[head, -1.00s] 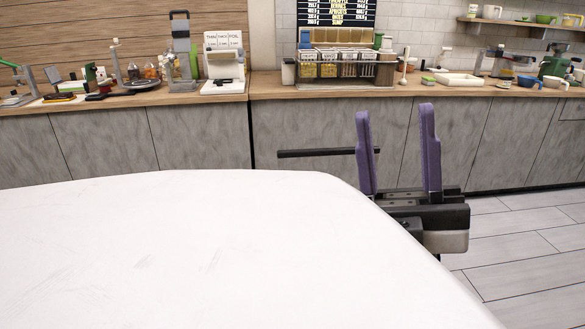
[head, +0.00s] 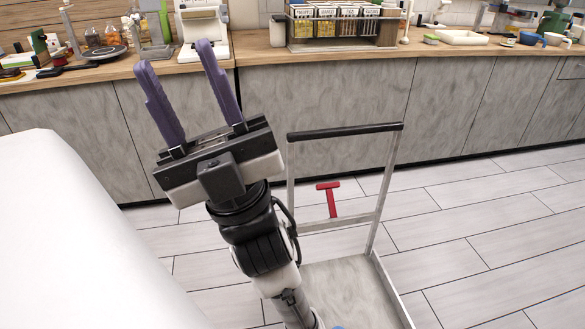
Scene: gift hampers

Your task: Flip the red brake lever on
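The red brake lever (head: 331,199) is a small T-shaped handle, low on the frame of a trolley (head: 348,285). It stands roughly upright with its crossbar at the top, leaning slightly. My gripper (head: 174,83) is open and empty, its two purple fingers pointing up and apart. It is to the left of the lever and higher in the picture, not touching it. My arm runs down from the gripper and hides part of the trolley's left side.
The trolley has a black push bar (head: 346,131) on grey posts. A white surface (head: 70,235) fills the left. A wooden counter (head: 262,60) with jars and tools runs along the back. Tiled floor (head: 465,225) is clear on the right.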

